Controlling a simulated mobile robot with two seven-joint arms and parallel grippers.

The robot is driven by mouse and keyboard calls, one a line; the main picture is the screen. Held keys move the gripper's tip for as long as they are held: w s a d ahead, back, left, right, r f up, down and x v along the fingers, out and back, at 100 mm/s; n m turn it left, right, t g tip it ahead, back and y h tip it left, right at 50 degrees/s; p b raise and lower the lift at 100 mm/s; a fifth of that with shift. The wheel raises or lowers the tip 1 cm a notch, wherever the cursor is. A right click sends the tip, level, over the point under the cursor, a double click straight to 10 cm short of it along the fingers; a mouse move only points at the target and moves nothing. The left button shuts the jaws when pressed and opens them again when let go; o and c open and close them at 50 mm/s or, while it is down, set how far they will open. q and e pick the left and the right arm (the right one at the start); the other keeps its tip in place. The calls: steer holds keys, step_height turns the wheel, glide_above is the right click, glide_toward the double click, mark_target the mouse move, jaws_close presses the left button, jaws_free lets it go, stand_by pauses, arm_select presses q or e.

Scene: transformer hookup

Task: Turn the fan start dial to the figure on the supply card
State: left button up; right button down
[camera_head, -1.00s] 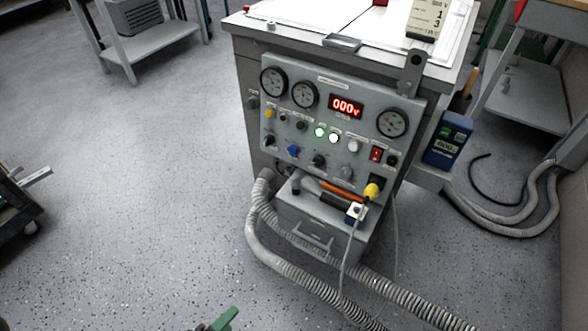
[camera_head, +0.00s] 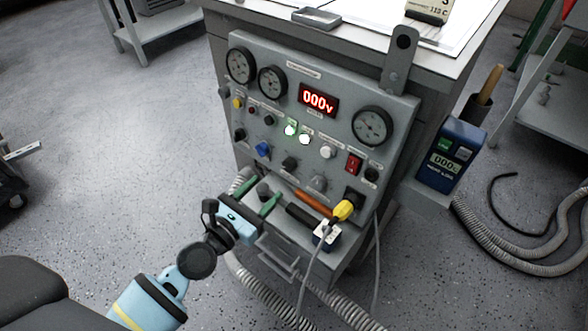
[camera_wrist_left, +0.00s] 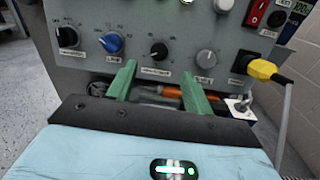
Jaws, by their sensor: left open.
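The grey control panel (camera_head: 335,120) has a row of knobs: a black one (camera_head: 240,135), a blue one (camera_head: 263,149), another black one (camera_head: 289,163) and a grey one (camera_head: 317,183). Their labels are too small to read, so I cannot tell which is the fan start dial. The left wrist view shows the blue knob (camera_wrist_left: 111,43), the middle black knob (camera_wrist_left: 158,51) and the grey knob (camera_wrist_left: 205,58). My left gripper (camera_head: 259,193) is open and empty, its green fingers just below the row, apart from the knobs. My right gripper is out of view.

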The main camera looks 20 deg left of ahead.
mark_target(287, 166)
arm_select(q)
steer(key=x, duration=0.6)
steer(key=shift+w+d, duration=0.1)
steer(key=shift+w, duration=0.2)
steer(key=shift+w+d, duration=0.1)
steer(key=shift+w, duration=0.35)
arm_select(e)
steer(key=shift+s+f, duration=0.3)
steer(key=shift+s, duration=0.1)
